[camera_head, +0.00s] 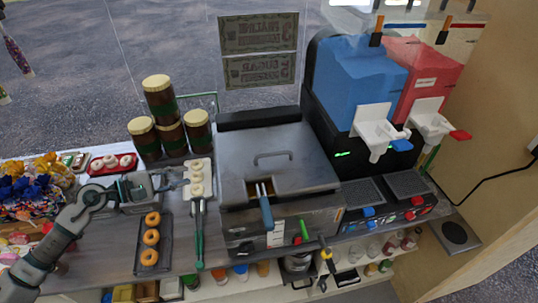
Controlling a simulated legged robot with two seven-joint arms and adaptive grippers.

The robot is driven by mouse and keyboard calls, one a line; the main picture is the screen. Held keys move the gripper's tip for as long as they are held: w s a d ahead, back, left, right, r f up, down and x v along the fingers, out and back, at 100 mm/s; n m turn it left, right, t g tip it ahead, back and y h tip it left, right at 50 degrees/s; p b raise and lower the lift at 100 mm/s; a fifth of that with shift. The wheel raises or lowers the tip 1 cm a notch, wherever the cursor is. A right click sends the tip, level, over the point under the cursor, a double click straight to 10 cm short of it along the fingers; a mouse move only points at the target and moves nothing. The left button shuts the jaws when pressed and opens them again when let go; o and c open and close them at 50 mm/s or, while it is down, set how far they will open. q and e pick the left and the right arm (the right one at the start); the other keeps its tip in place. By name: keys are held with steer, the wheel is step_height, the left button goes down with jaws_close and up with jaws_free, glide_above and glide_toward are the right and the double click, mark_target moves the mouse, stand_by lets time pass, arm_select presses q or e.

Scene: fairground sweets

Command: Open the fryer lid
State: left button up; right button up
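The fryer (232,205) stands in the middle of the counter as a grey metal box. Its flat metal lid (300,138) lies down over the top and looks shut, with a thin bar handle (272,155) on it. A blue-handled tool (266,208) stands in a notch at the lid's front. My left gripper (182,181) reaches in from the left and is left of the fryer, apart from the lid and handle. Its fingers look spread with nothing between them, beside a white tray of pale rings. My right gripper is not in view.
A black tray of orange rings (151,238) and a green-handled tool (199,240) lie near the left gripper. Stacked brown jars (160,97) stand behind it. Blue (355,75) and red (432,70) drink dispensers stand right of the fryer. The space above the lid is clear.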

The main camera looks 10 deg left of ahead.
arm_select(q)
steer(key=shift+v, duration=1.4)
